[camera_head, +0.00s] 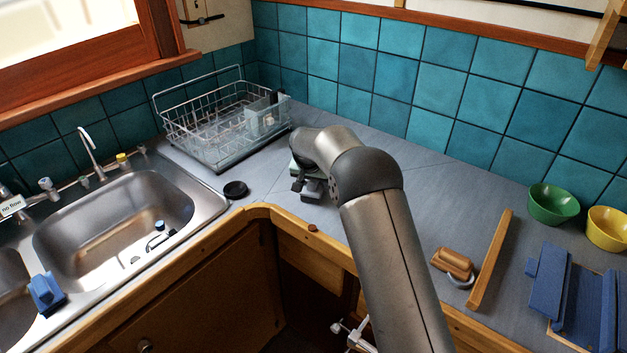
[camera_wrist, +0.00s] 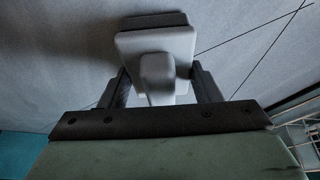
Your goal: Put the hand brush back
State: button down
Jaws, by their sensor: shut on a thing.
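My gripper (camera_wrist: 160,88) is shut on a pale grey block with a raised rounded grip and a darker layer beneath, which looks like the hand brush (camera_wrist: 155,45). The fingers sit on either side of the grip. In the head view my gripper (camera_head: 303,178) is low over the counter, right of the dish rack, and the brush (camera_head: 313,190) shows just below it, partly hidden by my arm. I cannot tell whether the brush touches the counter.
The wire dish rack (camera_head: 215,125) stands in the corner, left of my gripper. A black round piece (camera_head: 235,189) lies near the sink (camera_head: 120,220). A brown wooden block (camera_head: 453,263), a wooden bar (camera_head: 490,260) and green (camera_head: 553,205) and yellow (camera_head: 608,230) bowls are to the right.

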jog(key=shift+f, duration=0.1)
jog(key=shift+c, duration=2.3)
grip_release()
jog(key=shift+r, duration=0.2)
jog(key=b+v, duration=0.2)
jog(key=v, duration=1)
jog(key=shift+b, duration=0.35)
